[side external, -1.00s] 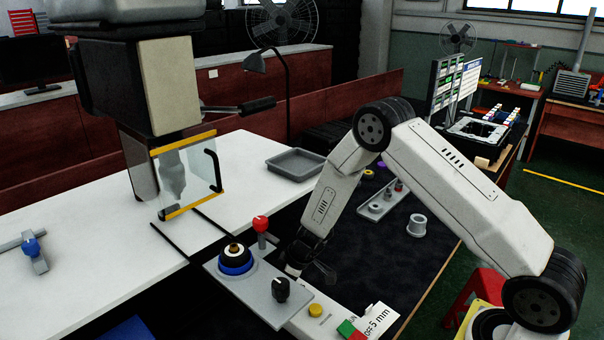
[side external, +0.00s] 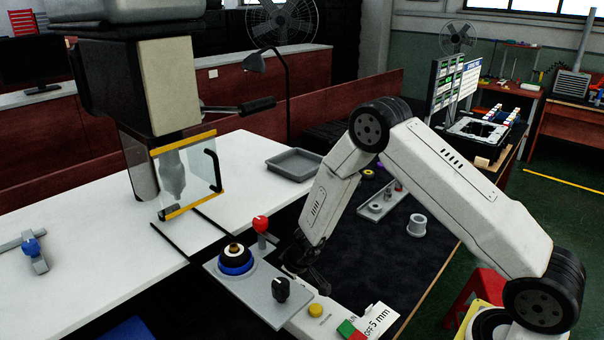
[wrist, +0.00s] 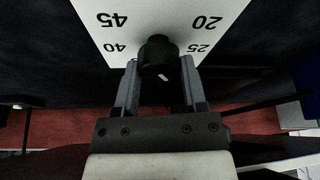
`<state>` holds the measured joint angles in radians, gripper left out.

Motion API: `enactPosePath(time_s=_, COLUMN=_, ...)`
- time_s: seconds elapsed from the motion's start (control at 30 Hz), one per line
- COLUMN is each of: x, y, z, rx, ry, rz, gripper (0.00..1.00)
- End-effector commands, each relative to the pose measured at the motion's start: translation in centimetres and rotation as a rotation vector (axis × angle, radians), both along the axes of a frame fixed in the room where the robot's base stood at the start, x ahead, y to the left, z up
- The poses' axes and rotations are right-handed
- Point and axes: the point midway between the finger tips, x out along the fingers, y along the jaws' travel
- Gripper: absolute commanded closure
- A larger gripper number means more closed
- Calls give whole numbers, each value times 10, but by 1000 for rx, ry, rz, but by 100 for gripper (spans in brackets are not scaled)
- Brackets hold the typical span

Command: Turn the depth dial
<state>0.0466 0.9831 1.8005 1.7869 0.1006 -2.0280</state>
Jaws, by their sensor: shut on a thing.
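The black depth dial (wrist: 157,46) sits on a white plate (wrist: 112,40) in the wrist view. Numbers 45, 40, 20 and 25 show upside down around it, and a pale mark shows on its near face. My gripper (wrist: 159,62) is shut on the dial, one finger on each side. In the side view my gripper (side external: 314,275) points down just right of a grey control panel (side external: 245,287). The gripped dial cannot be made out in that view.
Close to my gripper, the grey panel carries a black knob (side external: 281,289), a red-topped lever (side external: 261,224) and a blue-based knob (side external: 235,258). A grey tray (side external: 295,164) lies behind.

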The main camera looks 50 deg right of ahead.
Motion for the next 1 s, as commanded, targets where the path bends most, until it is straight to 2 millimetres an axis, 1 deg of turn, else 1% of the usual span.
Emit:
enactPosePath(time_s=0.5, x=1, y=0, z=1, rx=-1, ry=-2, rz=-93, gripper=100)
enactPosePath(time_s=1.0, x=2, y=0, z=2, rx=-2, ry=-2, rz=-111, gripper=100)
